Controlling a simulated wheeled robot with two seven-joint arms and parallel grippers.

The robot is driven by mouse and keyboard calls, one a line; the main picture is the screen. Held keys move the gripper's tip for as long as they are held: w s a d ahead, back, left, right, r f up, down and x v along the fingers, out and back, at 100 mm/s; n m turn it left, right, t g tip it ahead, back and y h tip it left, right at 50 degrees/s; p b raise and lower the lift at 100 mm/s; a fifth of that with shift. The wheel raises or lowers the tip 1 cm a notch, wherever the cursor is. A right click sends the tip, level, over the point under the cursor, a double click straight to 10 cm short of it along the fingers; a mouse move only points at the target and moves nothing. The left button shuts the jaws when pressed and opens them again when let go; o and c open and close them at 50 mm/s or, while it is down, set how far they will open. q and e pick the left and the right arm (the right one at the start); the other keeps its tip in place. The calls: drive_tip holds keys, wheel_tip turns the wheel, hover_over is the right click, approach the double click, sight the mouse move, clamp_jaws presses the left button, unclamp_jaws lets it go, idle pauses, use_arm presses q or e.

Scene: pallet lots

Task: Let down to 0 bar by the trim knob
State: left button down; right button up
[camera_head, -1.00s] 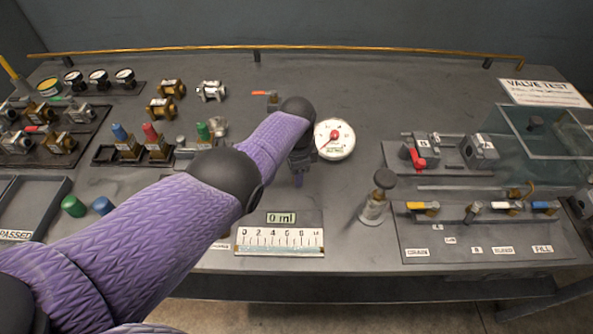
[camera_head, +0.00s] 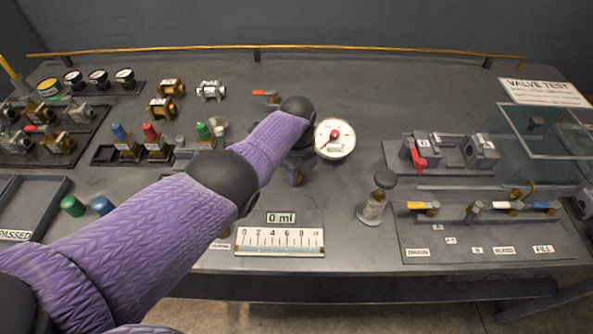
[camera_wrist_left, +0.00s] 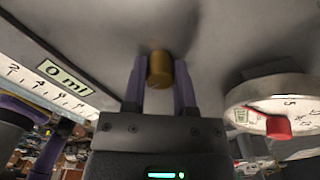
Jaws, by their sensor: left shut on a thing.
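A brass trim knob (camera_wrist_left: 160,69) sits between the two fingers of my left gripper (camera_wrist_left: 160,85) in the left wrist view, and the gripper is shut on it. In the head view my left gripper (camera_head: 296,174) is at the middle of the bench, and my forearm and wrist hide the knob. A round white pressure gauge (camera_head: 343,145) with a red pointer stands just right of the gripper. It also shows at the right of the left wrist view (camera_wrist_left: 262,97). Its pointer aims to the lower left in the head view; the figures are too small to read.
A scale with a "0 ml" display (camera_head: 281,217) lies in front of the gripper. A hand pump with a dark round top (camera_head: 385,178) stands right of it. A valve panel (camera_head: 430,240) is at the right, and trays of valves at the left.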

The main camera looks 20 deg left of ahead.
use_arm(q)
drive_tip(key=shift+m, duration=0.8)
drive_tip(key=shift+c, duration=2)
unclamp_jaws()
wheel_tip(320, 180, up, 10)
drive_tip(key=p, duration=0.6)
drive_tip(key=shift+f, duration=0.1)
